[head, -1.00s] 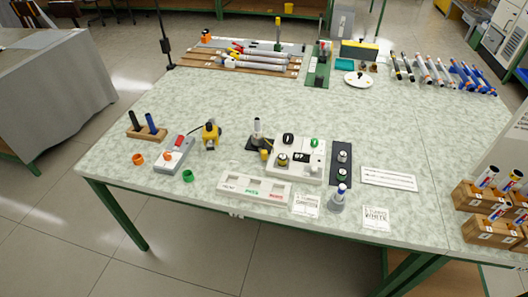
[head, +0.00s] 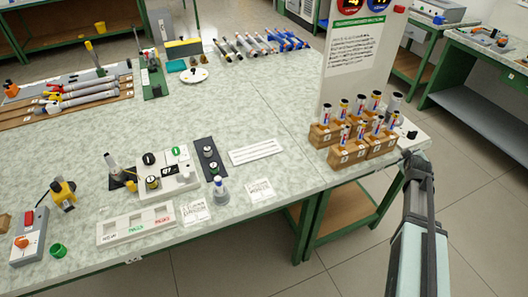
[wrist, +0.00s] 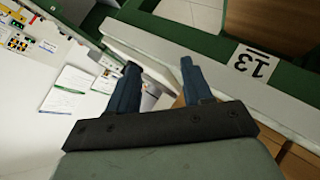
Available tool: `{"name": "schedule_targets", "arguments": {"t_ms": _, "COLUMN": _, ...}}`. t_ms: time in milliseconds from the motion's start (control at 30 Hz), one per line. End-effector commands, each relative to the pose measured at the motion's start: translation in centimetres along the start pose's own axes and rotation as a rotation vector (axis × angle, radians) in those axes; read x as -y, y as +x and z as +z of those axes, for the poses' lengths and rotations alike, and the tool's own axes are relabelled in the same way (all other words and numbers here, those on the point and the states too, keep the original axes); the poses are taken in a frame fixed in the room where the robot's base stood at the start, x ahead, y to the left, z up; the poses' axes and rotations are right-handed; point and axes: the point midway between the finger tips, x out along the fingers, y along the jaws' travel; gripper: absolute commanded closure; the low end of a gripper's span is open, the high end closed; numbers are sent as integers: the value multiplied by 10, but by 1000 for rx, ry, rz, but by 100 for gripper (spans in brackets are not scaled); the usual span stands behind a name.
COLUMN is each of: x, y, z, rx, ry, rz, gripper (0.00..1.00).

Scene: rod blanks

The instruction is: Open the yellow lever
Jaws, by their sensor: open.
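My gripper (head: 411,160) is at the right of the head view, by the right end of the table near the rod blocks. In the wrist view its two dark fingers (wrist: 160,66) are spread apart with nothing held between them. A small yellow part (head: 53,97), which looks like a lever, sits on one of the long grey cylinders on wooden boards at the far left. It is too small to tell its position. A yellow upright handle (head: 89,46) stands behind those boards. My gripper is far from both.
Wooden blocks (head: 343,154) with several upright rods stand close to my gripper, below a white sign board (head: 352,65). A white control box (head: 166,172) and a tray (head: 136,225) are at the front left.

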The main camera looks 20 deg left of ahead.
Motion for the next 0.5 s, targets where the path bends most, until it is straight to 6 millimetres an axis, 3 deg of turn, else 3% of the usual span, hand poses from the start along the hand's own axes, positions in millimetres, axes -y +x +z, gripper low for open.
{"name": "schedule_targets", "arguments": {"t_ms": 33, "x": -24, "y": -2, "z": -17, "rx": -31, "ry": -26, "rz": 43, "gripper": 50}}
{"name": "schedule_targets", "arguments": {"t_ms": 100, "x": -50, "y": -8, "z": -40, "rx": -72, "ry": -66, "rz": 96, "gripper": 50}}
{"name": "schedule_targets", "arguments": {"t_ms": 300, "x": -104, "y": -30, "z": -102, "rx": -164, "ry": -163, "rz": 216, "gripper": 50}}
{"name": "schedule_targets", "arguments": {"t_ms": 433, "x": -124, "y": -43, "z": -146, "rx": -215, "ry": -220, "rz": 263, "gripper": 50}}
{"name": "schedule_targets", "arguments": {"t_ms": 500, "x": -121, "y": -48, "z": -179, "rx": -244, "ry": -253, "rz": 256, "gripper": 50}}
